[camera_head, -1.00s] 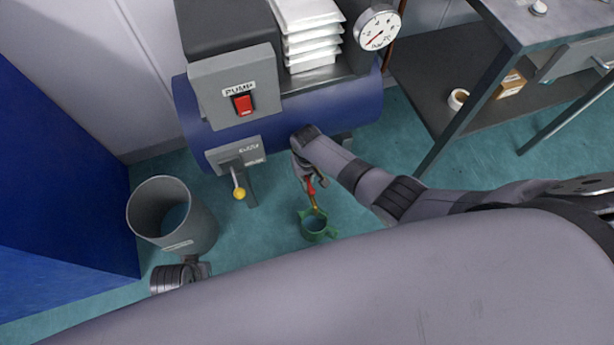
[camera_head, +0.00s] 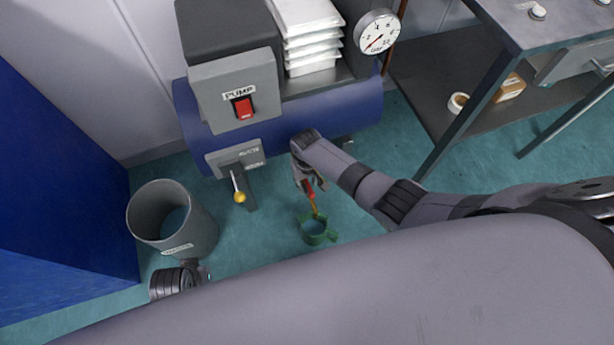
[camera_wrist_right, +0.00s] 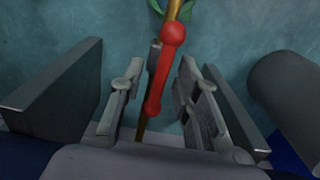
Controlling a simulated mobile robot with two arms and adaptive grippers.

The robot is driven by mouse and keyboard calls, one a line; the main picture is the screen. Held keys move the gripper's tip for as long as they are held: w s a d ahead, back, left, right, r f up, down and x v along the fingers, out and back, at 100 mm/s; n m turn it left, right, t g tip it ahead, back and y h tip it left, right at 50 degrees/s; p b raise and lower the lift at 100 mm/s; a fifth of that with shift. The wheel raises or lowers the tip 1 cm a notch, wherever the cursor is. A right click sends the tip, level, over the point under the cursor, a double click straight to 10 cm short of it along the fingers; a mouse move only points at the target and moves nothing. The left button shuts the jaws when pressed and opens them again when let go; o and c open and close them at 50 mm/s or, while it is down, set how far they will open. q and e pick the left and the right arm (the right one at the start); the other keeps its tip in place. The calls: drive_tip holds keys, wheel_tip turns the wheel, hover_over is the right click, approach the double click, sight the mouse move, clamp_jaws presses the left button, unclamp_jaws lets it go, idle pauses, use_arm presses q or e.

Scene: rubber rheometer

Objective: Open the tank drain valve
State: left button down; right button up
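The red-handled drain valve (camera_head: 310,190) sits on a brass pipe below the blue tank (camera_head: 330,112). In the right wrist view its red lever (camera_wrist_right: 164,72) lies between the two fingers. My right gripper (camera_head: 313,184) reaches down around it; in the wrist view (camera_wrist_right: 163,100) the fingers are spread, with a gap showing beside the lever. I cannot tell whether either finger touches it. The lever lies along the brass pipe. A green cup (camera_head: 332,237) stands on the floor under the pipe. My left gripper (camera_head: 200,272) is at the lower left beside the bin; its fingers are unclear.
A grey bin (camera_head: 197,232) stands at the left near a blue cabinet (camera_head: 60,190). A yellow-knobbed lever (camera_head: 239,197) hangs from a plate on the tank. A pump switch (camera_head: 243,107) and a gauge (camera_head: 377,32) are above. A metal table (camera_head: 540,45) stands at the right.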

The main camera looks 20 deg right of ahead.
sight(307, 182)
wheel_tip(307, 182, up, 12)
idle(0.6)
idle(0.4)
